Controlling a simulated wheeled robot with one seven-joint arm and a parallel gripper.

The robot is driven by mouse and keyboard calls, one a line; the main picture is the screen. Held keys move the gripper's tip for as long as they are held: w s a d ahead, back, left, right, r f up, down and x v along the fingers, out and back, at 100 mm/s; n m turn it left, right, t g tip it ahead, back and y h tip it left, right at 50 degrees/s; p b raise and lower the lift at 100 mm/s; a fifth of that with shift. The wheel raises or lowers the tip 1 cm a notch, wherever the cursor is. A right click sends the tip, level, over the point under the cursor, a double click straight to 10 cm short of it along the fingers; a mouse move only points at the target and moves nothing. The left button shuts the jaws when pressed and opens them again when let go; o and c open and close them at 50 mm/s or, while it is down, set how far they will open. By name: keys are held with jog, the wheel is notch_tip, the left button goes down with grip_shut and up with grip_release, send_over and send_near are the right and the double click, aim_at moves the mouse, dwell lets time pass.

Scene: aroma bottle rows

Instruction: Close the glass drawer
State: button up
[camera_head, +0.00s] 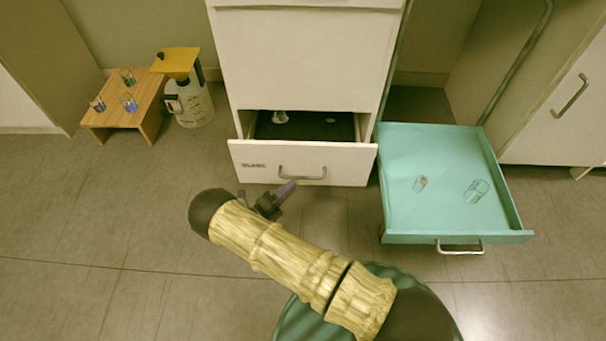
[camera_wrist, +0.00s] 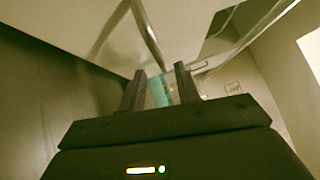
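The glass drawer (camera_head: 315,158) is the low white drawer of the white cabinet, with a dark label reading roughly "GLASS" at its left. It is pulled partly out, and its dark inside shows with small clear glassware (camera_head: 280,117) at the back. Its metal bar handle (camera_head: 302,173) is on the front face. My gripper (camera_head: 284,191) is just in front of and below the handle, toward its left end. In the wrist view, the two dark fingers (camera_wrist: 160,88) are apart with nothing gripped. A metal bar (camera_wrist: 147,35) rises beyond them; I cannot tell whether they touch it.
A wooden stool (camera_head: 125,112) with several small glasses and a yellow-topped bottle (camera_head: 190,100) stand at the left. The floor in front at left is clear.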

aim_at(303, 177)
jog(key=p+x, duration=0.1)
jog(key=x, duration=0.5)
jog(key=shift+w+d, duration=0.1)
jog(key=shift+d, duration=0.1)
grip_shut()
